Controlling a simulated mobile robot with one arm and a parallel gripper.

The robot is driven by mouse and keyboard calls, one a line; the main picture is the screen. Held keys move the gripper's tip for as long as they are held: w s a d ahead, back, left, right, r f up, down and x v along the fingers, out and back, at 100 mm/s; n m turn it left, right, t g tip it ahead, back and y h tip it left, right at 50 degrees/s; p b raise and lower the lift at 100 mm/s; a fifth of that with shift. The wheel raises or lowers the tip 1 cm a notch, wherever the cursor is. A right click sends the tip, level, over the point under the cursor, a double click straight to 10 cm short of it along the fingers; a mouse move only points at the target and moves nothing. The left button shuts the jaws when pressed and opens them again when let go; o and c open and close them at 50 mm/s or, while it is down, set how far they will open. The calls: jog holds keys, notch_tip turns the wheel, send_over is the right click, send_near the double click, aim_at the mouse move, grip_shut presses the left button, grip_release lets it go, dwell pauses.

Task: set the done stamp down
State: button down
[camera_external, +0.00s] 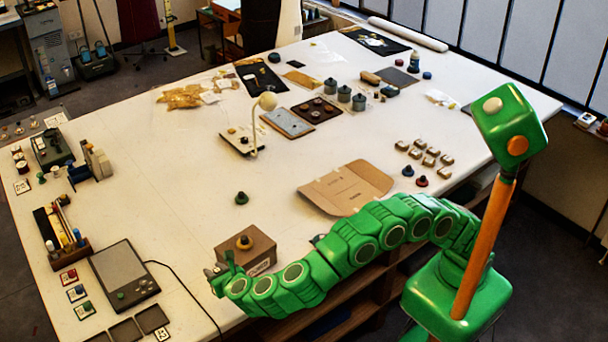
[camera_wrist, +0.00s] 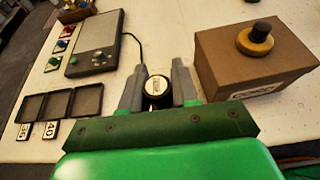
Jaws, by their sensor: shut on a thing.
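My gripper (camera_wrist: 158,88) is shut on the done stamp (camera_wrist: 156,86), a small dark round piece with a pale disc on its end. The lettering on the disc is too small to read. The stamp sits between the two grey fingers in the wrist view. In the outside view my gripper (camera_external: 222,272) is at the table's near edge, left of a brown box, and the stamp cannot be made out there. Whether the stamp touches the white table (camera_external: 190,225) is not clear.
The brown box (camera_wrist: 250,72) carries a black and yellow knob (camera_wrist: 255,38). A grey tablet (camera_wrist: 95,45) with a black cable lies left of my gripper. Dark shallow trays (camera_wrist: 58,105) with numbered cards lie nearer. Small coloured stamps (camera_wrist: 62,45) stand beyond. Table between tablet and box is mostly clear.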

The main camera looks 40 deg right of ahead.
jog(key=w+a+f, duration=0.2)
jog(key=a, duration=0.1)
send_over(191, 306)
jog(key=shift+f, duration=4.45)
jog(key=shift+f, duration=0.15)
jog(key=c, duration=0.8)
grip_release()
jog(key=shift+c, duration=0.2)
